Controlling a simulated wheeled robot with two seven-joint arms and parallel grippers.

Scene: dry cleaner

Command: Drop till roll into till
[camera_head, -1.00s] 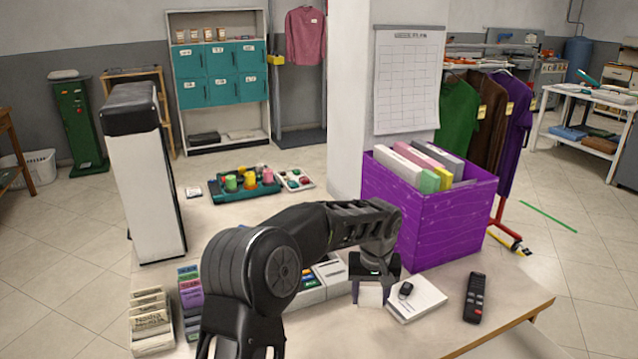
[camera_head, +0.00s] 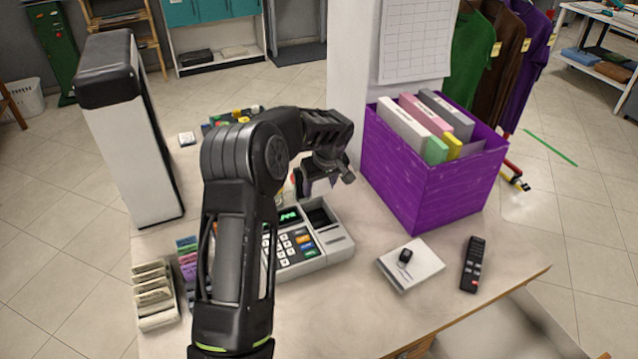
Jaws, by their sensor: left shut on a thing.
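The till (camera_head: 337,249) is a grey-white machine with a lit green display, a keypad and an open dark compartment at its right back. My left arm hides its left part. My left gripper (camera_head: 322,190) points down above the back of the till, near the open compartment. It is shut on a white till roll (camera_head: 321,187), which is mostly covered by the fingers. The roll appears held above the compartment's back edge; the exact gap is hard to tell. My right gripper is out of view.
A purple box (camera_head: 432,187) of binders stands right of the till. A white pad with a small black object (camera_head: 411,266) and a black remote (camera_head: 473,264) lie at front right. Card stacks (camera_head: 153,295) stand at front left. A tall white unit (camera_head: 140,150) stands behind them.

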